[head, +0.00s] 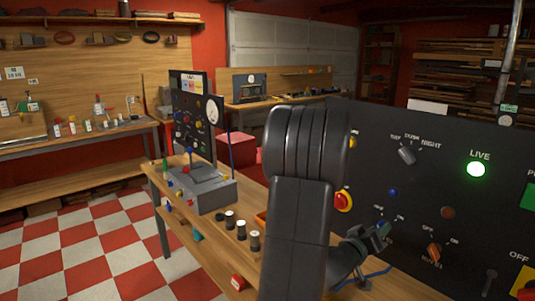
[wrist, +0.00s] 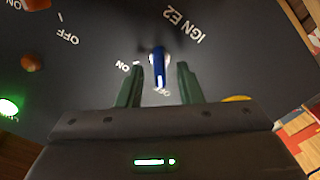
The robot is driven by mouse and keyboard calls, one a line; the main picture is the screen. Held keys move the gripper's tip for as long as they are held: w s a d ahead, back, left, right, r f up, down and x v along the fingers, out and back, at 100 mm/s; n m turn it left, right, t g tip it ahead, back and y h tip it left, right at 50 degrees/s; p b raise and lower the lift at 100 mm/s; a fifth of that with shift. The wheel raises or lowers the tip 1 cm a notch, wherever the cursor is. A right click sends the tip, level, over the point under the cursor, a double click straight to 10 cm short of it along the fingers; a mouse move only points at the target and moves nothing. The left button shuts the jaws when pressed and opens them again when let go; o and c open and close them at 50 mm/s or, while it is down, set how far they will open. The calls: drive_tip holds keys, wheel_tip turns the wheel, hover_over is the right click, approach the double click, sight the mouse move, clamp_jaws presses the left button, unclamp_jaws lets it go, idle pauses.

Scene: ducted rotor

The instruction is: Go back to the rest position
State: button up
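My gripper (head: 382,234) is close in front of the dark control panel (head: 425,180), low on its left part. In the wrist view its two green fingers (wrist: 160,78) stand apart. A blue switch lever (wrist: 158,66) on the panel shows between them, beside ON and OFF labels and an "IGN E2" label. The gap on each side of the lever is visible, so the gripper is open and holds nothing. In the head view my arm hides part of the panel, and my gripper largely covers that switch.
The panel carries a green LIVE lamp (head: 477,169), a red-and-yellow button (head: 343,201) and an orange knob (head: 433,250). A wooden bench (head: 152,172) with a grey control box (head: 200,190) and several small cylinders stands left of my arm. The checkered floor (head: 120,240) at left is clear.

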drive_tip(key=b+v, duration=0.1)
drive_tip(key=v, duration=1.2)
drive_tip(key=w+d+m, duration=0.8)
drive_tip(key=d+m, duration=0.3)
drive_tip(key=m, duration=0.5)
drive_tip(key=shift+w, duration=0.3)
drive_tip(key=shift+f, duration=0.15)
idle(0.5)
